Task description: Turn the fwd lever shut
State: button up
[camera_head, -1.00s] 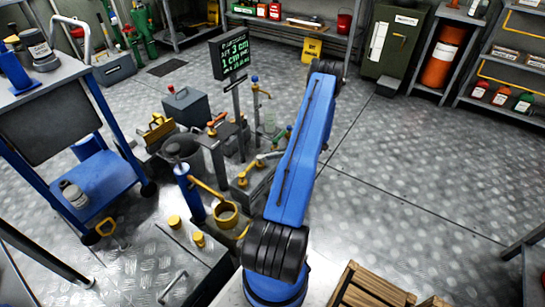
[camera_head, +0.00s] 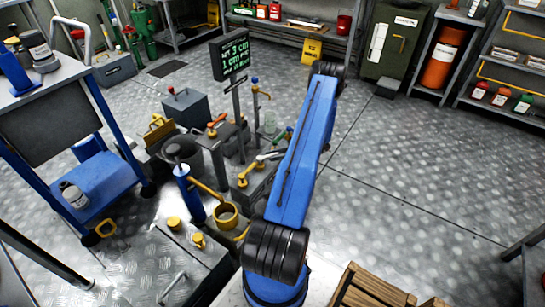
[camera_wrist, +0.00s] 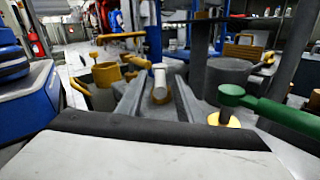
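Several levers stand on the grey manifold; no label is readable, so I cannot tell which one is the fwd lever. In the wrist view, a white-tipped lever (camera_wrist: 159,80) with a yellow base points toward me between my gripper's (camera_wrist: 159,92) two grey fingers. The fingers are apart, with gaps visible on both sides of it. A green-handled lever (camera_wrist: 265,106) on a yellow pivot lies to the right of the fingers. In the head view, a pale-handled lever (camera_head: 270,156) shows left of my arm, which hides my gripper.
A blue cylinder pump with a yellow cup (camera_head: 226,215) stands at the front left. An orange-handled lever (camera_head: 217,120) is farther back. A display (camera_head: 235,55) stands on a post behind. A blue cart (camera_head: 105,185) is at left. The floor at right is clear.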

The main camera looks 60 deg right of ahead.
jog(key=v, duration=1.6)
jog(key=shift+d, duration=0.2)
jog(key=shift+s, duration=0.15)
jog(key=shift+c, duration=0.6)
